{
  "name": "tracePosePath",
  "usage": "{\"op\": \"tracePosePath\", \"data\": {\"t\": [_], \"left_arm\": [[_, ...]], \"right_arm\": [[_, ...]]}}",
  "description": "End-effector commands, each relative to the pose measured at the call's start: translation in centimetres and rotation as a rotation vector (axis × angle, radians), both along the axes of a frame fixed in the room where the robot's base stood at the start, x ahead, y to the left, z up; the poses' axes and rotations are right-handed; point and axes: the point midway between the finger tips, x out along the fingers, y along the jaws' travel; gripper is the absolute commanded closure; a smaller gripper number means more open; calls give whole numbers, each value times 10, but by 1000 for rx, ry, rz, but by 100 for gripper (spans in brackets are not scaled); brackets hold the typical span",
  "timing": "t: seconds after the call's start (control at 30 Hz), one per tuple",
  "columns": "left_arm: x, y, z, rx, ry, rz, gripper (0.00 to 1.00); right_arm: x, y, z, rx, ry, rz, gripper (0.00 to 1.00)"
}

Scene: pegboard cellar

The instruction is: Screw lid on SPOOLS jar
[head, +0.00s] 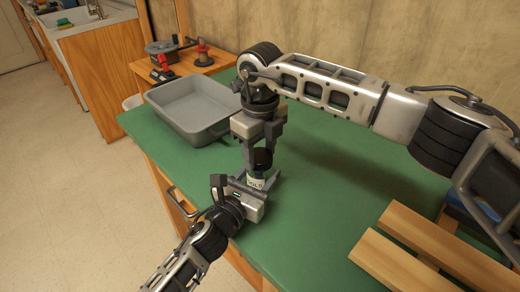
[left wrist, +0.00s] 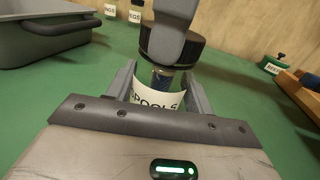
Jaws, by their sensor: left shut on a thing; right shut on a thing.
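The SPOOLS jar (head: 256,183), a clear jar with a white label, stands upright on the green bench. It shows close in the left wrist view (left wrist: 157,98), its label partly hidden. My left gripper (head: 258,180) is shut on the jar, one finger on each side of it. A black lid (head: 263,160) is at the jar's top and shows in the left wrist view (left wrist: 172,48). My right gripper (head: 261,153) points down from above and is shut on the lid; one finger hides part of it. I cannot tell how tightly the lid sits.
A grey tub (head: 190,108) stands at the left of the bench. A wooden slatted piece (head: 400,262) lies at the front right. Labelled jars (left wrist: 135,13) stand behind, and a green-lidded jar (left wrist: 270,64) stands to the right.

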Motion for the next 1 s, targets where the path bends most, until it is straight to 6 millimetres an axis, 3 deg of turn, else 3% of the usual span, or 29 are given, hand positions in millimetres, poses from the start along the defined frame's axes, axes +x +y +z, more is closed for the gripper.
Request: {"op": "tracePosePath", "data": {"t": [0.1, 0.13, 0.2, 0.23, 0.5, 0.63, 1.0], "left_arm": [[0, 0, -1, 1, 2, 1, 100], [0, 0, -1, 1, 2, 1, 100], [0, 0, -1, 1, 2, 1, 100], [0, 0, -1, 1, 2, 1, 100], [0, 0, -1, 1, 2, 1, 100], [0, 0, -1, 2, 1, 1, 100], [0, 0, -1, 2, 1, 1, 100]], "right_arm": [[0, 0, 0, 1, 1, 11, 79], [0, 0, 0, 1, 1, 12, 49], [0, 0, 0, 1, 1, 13, 29], [0, 0, 0, 1, 1, 13, 26], [0, 0, 1, 1, -1, 14, 26], [1, 0, 11, 1, -3, 14, 26], [0, 0, 86, 2, -4, 14, 26]]}}
